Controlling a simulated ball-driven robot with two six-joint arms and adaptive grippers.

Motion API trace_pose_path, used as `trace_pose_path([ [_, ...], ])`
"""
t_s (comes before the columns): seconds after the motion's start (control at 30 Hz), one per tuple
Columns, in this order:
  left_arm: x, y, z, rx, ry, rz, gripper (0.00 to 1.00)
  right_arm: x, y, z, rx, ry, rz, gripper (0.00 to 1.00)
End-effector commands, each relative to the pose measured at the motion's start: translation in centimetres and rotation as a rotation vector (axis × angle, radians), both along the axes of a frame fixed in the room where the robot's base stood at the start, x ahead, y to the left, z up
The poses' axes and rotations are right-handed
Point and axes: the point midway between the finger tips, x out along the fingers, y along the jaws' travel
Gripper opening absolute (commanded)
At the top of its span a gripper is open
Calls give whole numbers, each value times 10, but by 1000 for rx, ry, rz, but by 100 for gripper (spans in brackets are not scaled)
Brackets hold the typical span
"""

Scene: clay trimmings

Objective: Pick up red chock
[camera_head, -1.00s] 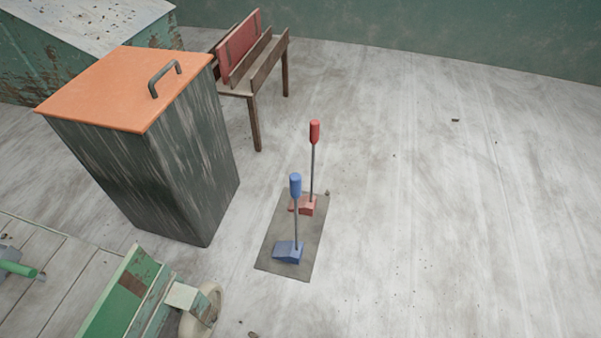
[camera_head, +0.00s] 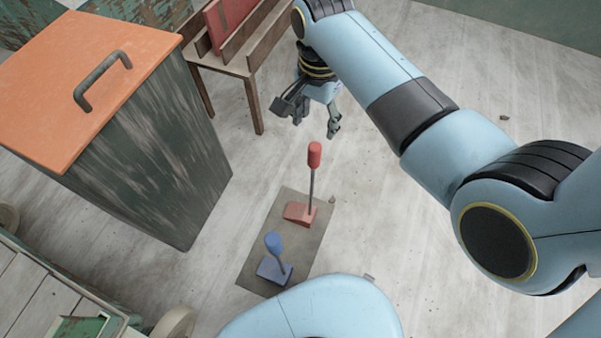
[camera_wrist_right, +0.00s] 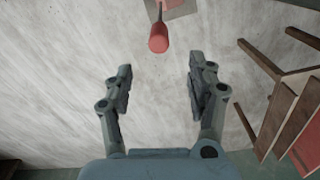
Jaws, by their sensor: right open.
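The red chock (camera_head: 299,212) stands on a grey mat (camera_head: 262,242) on the floor, with a dark rod rising from it to a red grip (camera_head: 315,155). In the right wrist view the red grip (camera_wrist_right: 158,38) shows at the top, beyond the fingertips. My right gripper (camera_head: 318,128) points down beyond and a little above the red grip in the head view. It is open and empty, and apart from the grip. My left gripper is out of view.
A blue chock (camera_head: 274,270) with a blue grip stands on the near part of the mat. A dark bin with an orange lid (camera_head: 85,80) stands left. A wooden rack (camera_head: 240,60) stands close behind my right gripper.

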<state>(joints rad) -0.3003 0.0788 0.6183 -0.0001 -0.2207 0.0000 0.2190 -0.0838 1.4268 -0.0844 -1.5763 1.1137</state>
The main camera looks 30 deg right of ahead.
Motion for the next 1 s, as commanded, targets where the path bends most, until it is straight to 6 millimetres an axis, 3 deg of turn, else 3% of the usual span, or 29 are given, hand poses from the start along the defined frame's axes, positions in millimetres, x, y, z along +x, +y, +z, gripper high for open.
trace_pose_path([
  [0.23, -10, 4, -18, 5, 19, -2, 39, 5, 1, -35, 1, -7, -4, 57],
  [0.57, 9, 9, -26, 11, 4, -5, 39, 2, 2, -62, 2, -8, -3, 57],
  [0.8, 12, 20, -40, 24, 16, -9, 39, -5, 2, -100, 1, -7, -3, 57],
  [1.0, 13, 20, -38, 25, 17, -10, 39, -4, 2, -101, 1, -12, -3, 57],
])
